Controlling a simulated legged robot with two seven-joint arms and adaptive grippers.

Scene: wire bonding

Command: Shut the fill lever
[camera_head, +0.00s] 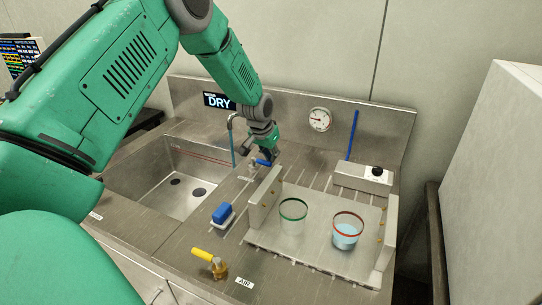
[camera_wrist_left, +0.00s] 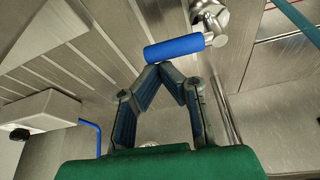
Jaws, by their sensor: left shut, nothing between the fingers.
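A lever with a blue handle (camera_head: 263,162) on a metal valve body stands on the counter between the sink and the fixture; I take it as the fill lever. In the left wrist view the blue handle (camera_wrist_left: 174,48) lies sideways, its metal body at its right end. My left gripper (camera_head: 271,156) is right at the lever. In the wrist view its closed fingertips (camera_wrist_left: 172,70) sit just below the handle, with nothing between them; I cannot tell whether they touch it. My right gripper is not in view.
The sink (camera_head: 155,185) lies left of the lever. A green-rimmed beaker (camera_head: 293,211) and a red-rimmed beaker (camera_head: 347,231) with blue liquid stand between upright plates. A blue block (camera_head: 222,212) and a yellow-handled lever (camera_head: 203,254) by the AIR label are nearer the front.

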